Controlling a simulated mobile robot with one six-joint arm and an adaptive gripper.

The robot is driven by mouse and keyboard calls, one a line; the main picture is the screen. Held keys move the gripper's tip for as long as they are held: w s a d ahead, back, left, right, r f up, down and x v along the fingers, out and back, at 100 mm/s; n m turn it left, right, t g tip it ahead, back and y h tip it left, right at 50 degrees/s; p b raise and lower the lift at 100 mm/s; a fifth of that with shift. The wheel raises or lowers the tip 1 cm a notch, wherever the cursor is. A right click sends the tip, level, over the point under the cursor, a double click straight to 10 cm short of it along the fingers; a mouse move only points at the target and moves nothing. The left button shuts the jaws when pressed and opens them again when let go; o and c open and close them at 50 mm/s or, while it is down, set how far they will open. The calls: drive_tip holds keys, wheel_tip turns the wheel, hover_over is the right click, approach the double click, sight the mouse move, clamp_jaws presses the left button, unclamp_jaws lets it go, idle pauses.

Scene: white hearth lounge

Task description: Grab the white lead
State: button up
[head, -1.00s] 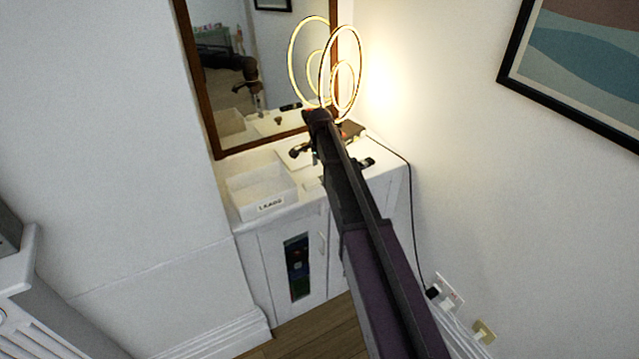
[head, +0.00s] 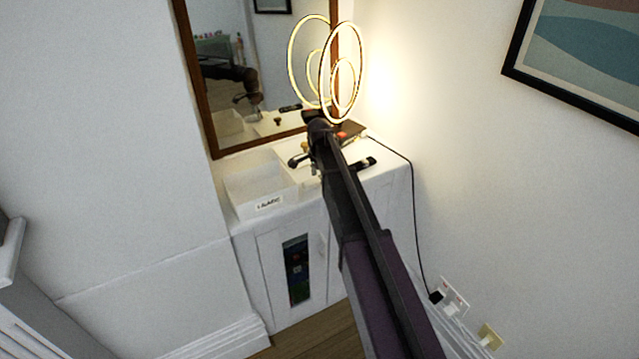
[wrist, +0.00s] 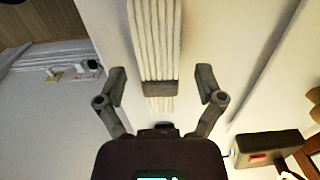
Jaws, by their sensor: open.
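The white lead (wrist: 155,45) shows in the wrist view as a flat bundle of parallel white strands with a grey band around it. It lies on the white cabinet top (head: 385,178). My gripper (wrist: 161,80) is open, with one finger on each side of the bundle near the grey band. Gaps show between both fingers and the lead. In the head view my gripper (head: 333,163) is low over the cabinet top, and my arm hides most of the lead there.
A white open tray (head: 268,204) with a label stands left of my gripper. A lit ring lamp (head: 323,75) stands behind, near a framed mirror (head: 207,125). A dark box with a red patch (wrist: 270,148) lies close by. A black cable runs down to wall sockets (head: 454,296).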

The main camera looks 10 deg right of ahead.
sight(319, 178)
drive_tip(key=shift+c, duration=0.2)
clamp_jaws()
idle(0.3)
drive_tip(key=shift+r, duration=0.1)
wheel_tip(319, 178, up, 3)
drive_tip(key=p, duration=0.3)
drive_tip(key=shift+r, duration=0.15)
drive_tip(key=s+r+p, duration=0.1)
drive_tip(key=s+p, duration=0.1)
drive_tip(key=s, duration=1.4)
drive_tip(key=shift+d+r, duration=0.25)
